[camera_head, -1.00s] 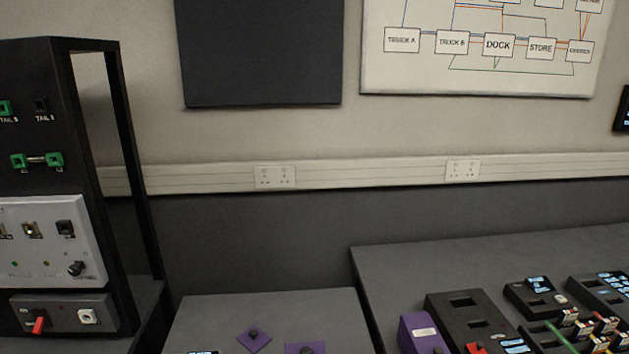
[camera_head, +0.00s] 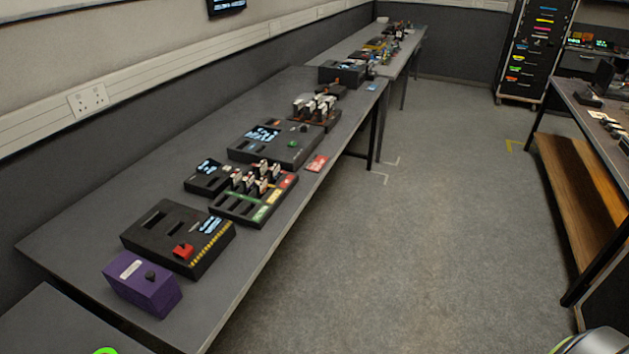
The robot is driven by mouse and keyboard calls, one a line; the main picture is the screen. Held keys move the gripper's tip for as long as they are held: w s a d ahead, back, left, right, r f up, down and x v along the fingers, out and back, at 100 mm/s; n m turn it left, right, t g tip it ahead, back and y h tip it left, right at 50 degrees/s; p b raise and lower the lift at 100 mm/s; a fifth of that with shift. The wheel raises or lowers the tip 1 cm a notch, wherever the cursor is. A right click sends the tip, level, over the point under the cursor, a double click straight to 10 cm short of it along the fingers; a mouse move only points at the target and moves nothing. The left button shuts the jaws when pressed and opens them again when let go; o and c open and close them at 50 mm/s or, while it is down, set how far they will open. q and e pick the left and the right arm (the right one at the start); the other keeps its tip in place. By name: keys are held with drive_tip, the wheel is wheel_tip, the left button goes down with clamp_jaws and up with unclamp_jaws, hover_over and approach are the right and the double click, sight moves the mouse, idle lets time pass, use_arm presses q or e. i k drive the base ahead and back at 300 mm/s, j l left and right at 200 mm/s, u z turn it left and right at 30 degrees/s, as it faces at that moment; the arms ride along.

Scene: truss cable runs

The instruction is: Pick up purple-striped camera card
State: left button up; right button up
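Several small cards with pale tops (camera_head: 264,171) stand upright in a black rack (camera_head: 228,208) with coloured strips along its front, on the long grey table. A second group of similar cards (camera_head: 316,103) stands in another rack farther along the table. The cards are too small for me to tell which has purple stripes. Neither of my grippers is in view. Only small parts that look like my own arms show at the bottom left and bottom right edges.
The long table (camera_head: 228,285) also holds a purple box (camera_head: 143,283), a black unit with a red knob (camera_head: 165,232), a black console (camera_head: 268,152) and a red card (camera_head: 317,163). Clear floor (camera_head: 400,260) lies to its right. A bench with a wooden shelf (camera_head: 578,190) stands at the far right.

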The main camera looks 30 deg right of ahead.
sight(249, 182)
drive_tip(key=z, duration=0.4)
drive_tip(key=u, duration=2.05)
drive_tip(key=z, duration=2.05)
drive_tip(key=i+l+u, duration=0.1)
drive_tip(key=i+l, duration=0.15)
drive_tip(key=i+l+u, duration=0.1)
drive_tip(key=i+l, duration=0.2)
drive_tip(key=l, duration=0.15)
drive_tip(key=i+l, duration=0.25)
drive_tip(key=i+l+u, duration=0.15)
drive_tip(key=l, duration=0.3)
drive_tip(key=i+l+u, duration=0.1)
drive_tip(key=i+l, duration=0.2)
drive_tip(key=i+l+u, duration=0.1)
drive_tip(key=l, duration=0.45)
drive_tip(key=i, duration=0.1)
